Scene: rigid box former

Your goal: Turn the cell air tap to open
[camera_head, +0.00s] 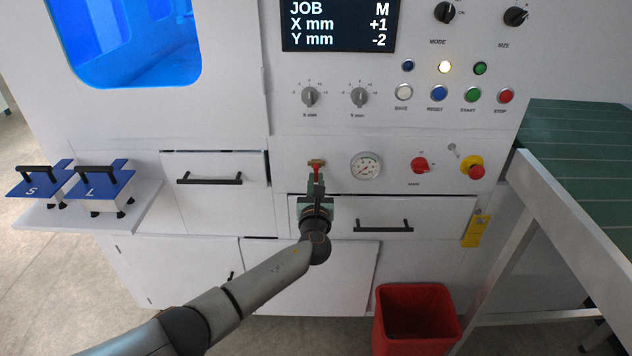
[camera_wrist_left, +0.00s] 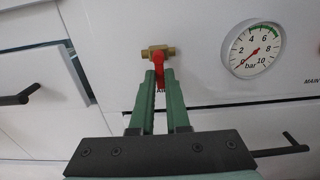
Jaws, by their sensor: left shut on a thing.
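The air tap is a small brass valve (camera_head: 316,162) with a red lever (camera_head: 317,175), on the white machine front left of the pressure gauge (camera_head: 365,166). In the left wrist view the brass body (camera_wrist_left: 158,52) lies level and the red lever (camera_wrist_left: 159,70) hangs down from it. My left gripper (camera_head: 317,192) is shut on the red lever, and its green fingers (camera_wrist_left: 160,82) hide part of the lever's lower end. The gauge also shows in the left wrist view (camera_wrist_left: 252,48), its red needle near zero. My right gripper is not in view.
Below the tap are drawers with black handles (camera_head: 384,226). A red main switch (camera_head: 419,166) and a red emergency button (camera_head: 470,167) are to the right. A red bin (camera_head: 414,318) stands on the floor.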

